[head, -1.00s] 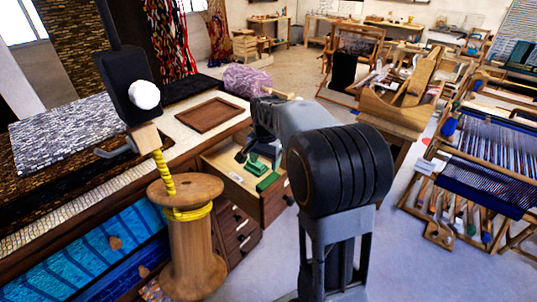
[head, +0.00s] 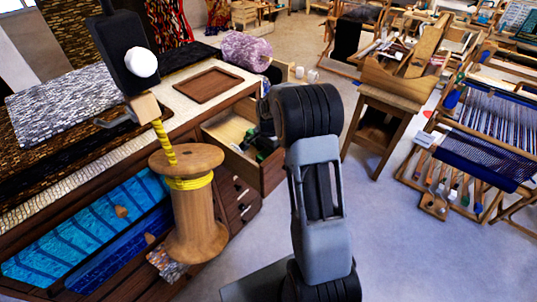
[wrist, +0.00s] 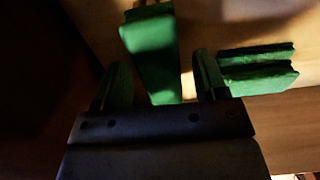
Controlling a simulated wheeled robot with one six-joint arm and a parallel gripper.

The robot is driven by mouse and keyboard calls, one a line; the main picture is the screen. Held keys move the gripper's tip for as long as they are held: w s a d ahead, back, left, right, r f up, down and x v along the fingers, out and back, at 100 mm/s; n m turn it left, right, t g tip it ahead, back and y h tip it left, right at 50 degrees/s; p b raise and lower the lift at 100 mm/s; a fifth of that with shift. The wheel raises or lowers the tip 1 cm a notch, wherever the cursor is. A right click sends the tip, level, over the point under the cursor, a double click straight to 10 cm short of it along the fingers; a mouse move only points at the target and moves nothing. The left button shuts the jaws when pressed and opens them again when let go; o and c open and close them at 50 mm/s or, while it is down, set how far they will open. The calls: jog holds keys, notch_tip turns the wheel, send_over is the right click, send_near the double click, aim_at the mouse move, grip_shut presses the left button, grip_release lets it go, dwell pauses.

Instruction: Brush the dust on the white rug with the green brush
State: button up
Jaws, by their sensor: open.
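A long green piece (wrist: 152,58) lies between the fingers of my gripper (wrist: 160,82) in the wrist view. The fingers are apart on either side of it, and I cannot tell whether they touch it. A second green block (wrist: 258,70) lies to the right, outside the fingers. I cannot tell which is the brush's handle or head. In the head view, a little green (head: 265,153) shows in the open drawer (head: 228,130), mostly hidden by my arm. A speckled white-grey rug (head: 70,98) lies on the counter at left. I cannot make out dust on it.
A brown tray (head: 207,86) and a purple-grey roll (head: 246,51) lie on top. A wooden stand (head: 385,130) and a loom (head: 485,150) are right. Floor between is clear.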

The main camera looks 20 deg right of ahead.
jog(key=shift+f, duration=1.35)
jog(key=c, duration=0.9)
jog(key=o, duration=0.5)
jog(key=shift+o, duration=0.2)
jog(key=shift+r, duration=0.25)
jog(key=shift+r+p, duration=0.7)
jog(key=shift+r, duration=0.1)
jog(key=shift+c, duration=0.2)
jog(key=c, duration=0.7)
